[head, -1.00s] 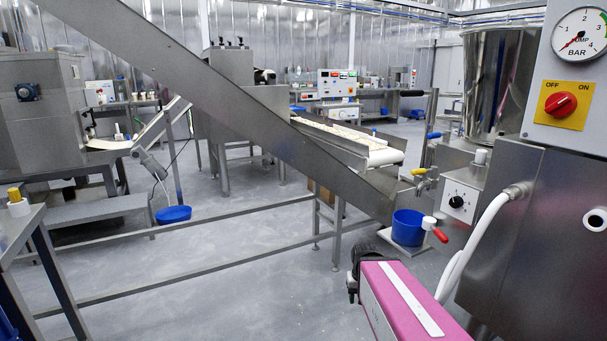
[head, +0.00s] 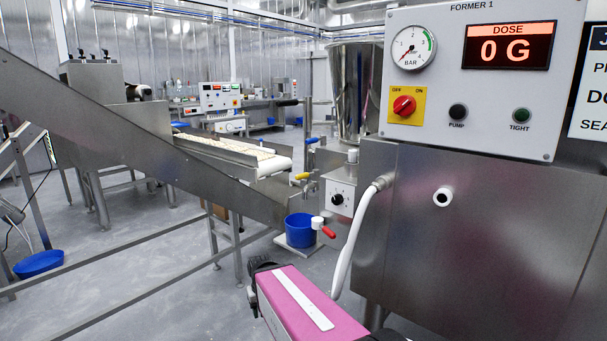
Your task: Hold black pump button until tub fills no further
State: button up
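The black pump button (head: 458,112), labelled PUMP, is on the grey control panel (head: 430,80) of FORMER 1. The dose display (head: 508,46) above it reads 0 G.
A dark green TIGHT button (head: 520,116) is right of the pump button. A red rotary switch (head: 404,105) and pressure gauge (head: 414,47) are left. A white hose (head: 352,235) hangs near my arm. A sloping steel chute (head: 130,130) crosses the left; open floor lies below it.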

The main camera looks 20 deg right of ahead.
aim_at(457, 112)
jog(key=k+z, duration=0.7)
jog(key=z, duration=0.9)
